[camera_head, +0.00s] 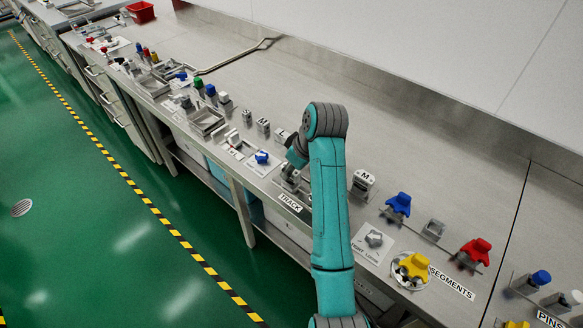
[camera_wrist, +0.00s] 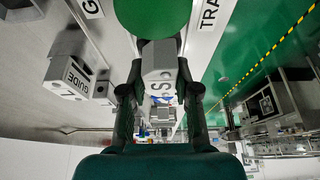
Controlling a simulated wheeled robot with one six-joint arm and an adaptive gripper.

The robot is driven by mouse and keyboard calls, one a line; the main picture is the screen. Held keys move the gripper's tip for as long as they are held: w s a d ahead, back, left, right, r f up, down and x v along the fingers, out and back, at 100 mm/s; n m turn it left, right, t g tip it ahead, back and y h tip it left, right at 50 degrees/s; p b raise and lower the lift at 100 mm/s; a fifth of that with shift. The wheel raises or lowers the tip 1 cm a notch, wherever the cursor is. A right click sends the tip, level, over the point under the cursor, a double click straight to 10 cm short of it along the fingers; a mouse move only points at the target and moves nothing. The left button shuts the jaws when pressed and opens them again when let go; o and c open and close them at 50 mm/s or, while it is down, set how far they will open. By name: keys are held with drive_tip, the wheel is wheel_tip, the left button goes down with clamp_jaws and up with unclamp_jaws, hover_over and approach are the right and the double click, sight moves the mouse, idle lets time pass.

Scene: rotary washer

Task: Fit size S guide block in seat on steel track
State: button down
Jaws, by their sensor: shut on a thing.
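My gripper (camera_wrist: 160,92) is shut on a grey block marked S (camera_wrist: 158,62), the size S guide block, with one finger on each side of it in the wrist view. In the head view my gripper (camera_head: 293,164) is low over the bench, just behind the TRACK label (camera_head: 290,202). A grey metal track part (camera_head: 290,183) shows beneath it, partly covered by my arm. The seat and the underside of the held block are hidden, so I cannot tell whether they touch. The TRACK label also shows in the wrist view (camera_wrist: 210,12).
A grey block marked M (camera_head: 363,182) stands right of my arm. Several small grey blocks (camera_head: 263,127) stand behind my gripper. A blue-topped part (camera_head: 262,158) is close on the left. Blue (camera_head: 398,204), yellow (camera_head: 414,265) and red (camera_head: 475,252) segments lie right. The rear bench is mostly clear.

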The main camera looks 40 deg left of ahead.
idle(0.3)
drive_tip(key=c, duration=0.8)
unclamp_jaws()
drive_tip(key=shift+o, duration=0.2)
